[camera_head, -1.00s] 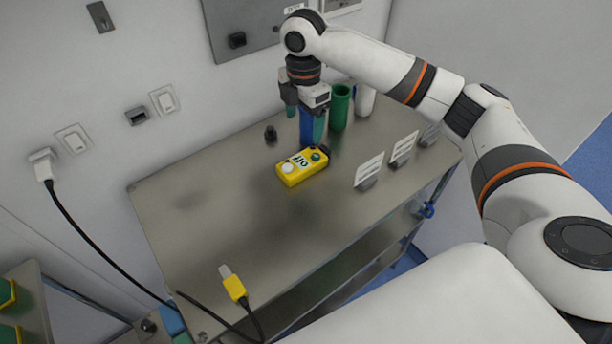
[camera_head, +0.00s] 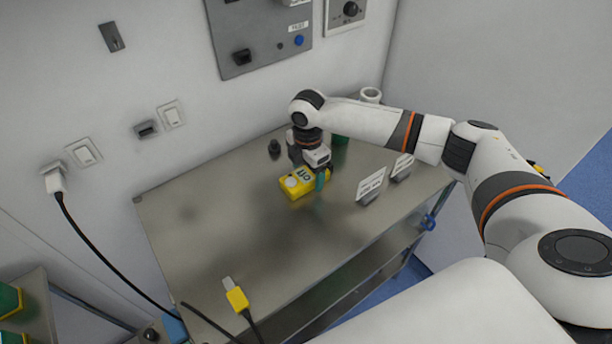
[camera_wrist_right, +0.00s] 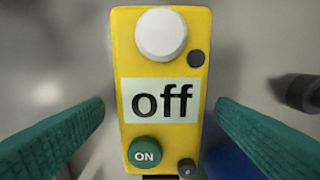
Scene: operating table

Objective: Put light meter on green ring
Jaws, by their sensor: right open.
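The light meter (camera_head: 297,186) is a yellow box with a white dome on the metal table. In the right wrist view the light meter (camera_wrist_right: 165,75) reads "off" and has a green ON button. My right gripper (camera_head: 309,174) is down over the light meter. In the wrist view the open green fingers (camera_wrist_right: 160,122) stand on either side of it, with gaps showing. I cannot make out a green ring; a green cylinder (camera_head: 340,139) stands behind the gripper, partly hidden. My left gripper is not in view.
A yellow connector with a cable (camera_head: 236,297) lies at the front edge. White cards (camera_head: 370,185) stand on the right. A small black object (camera_head: 274,147) and a white cylinder (camera_head: 371,95) are at the back.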

